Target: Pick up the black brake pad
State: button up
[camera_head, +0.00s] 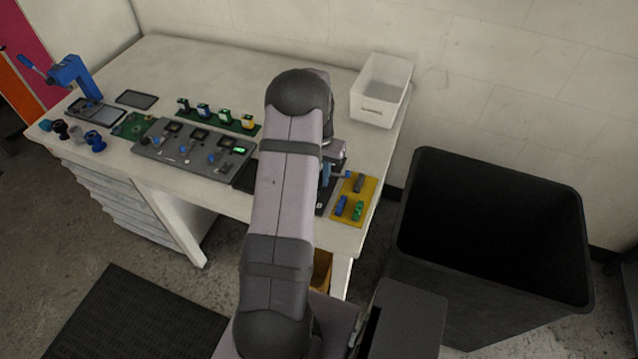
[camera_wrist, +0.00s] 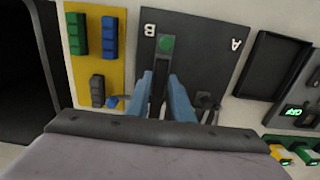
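A yellow tray (camera_head: 367,203) lies at the right end of the bench; it also shows at upper left in the wrist view (camera_wrist: 87,68). The dark grey-black brake pad (camera_wrist: 97,90) sits on its lower part, and shows at the tray's far side in the head view (camera_head: 358,184). A green pad (camera_wrist: 78,34) and a blue pad (camera_wrist: 109,36) lie on the same tray. My gripper (camera_wrist: 160,80) has blue fingers set apart, over the dark board beside the tray. A dark bar shows between the fingers; I see no pad held. My arm hides much of the board in the head view.
A dark board (camera_wrist: 205,40) marked A and B has a green button (camera_wrist: 166,43). A small blue handle (camera_wrist: 113,102) is near the black pad. A white bin (camera_head: 380,95) stands behind; a large black bin (camera_head: 490,230) stands right of the bench.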

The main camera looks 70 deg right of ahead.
jog(key=shift+c, duration=0.6)
grip_shut()
jog(key=shift+r, duration=0.25)
jog(key=shift+r+p, duration=2.55)
jog(key=shift+r, duration=0.75)
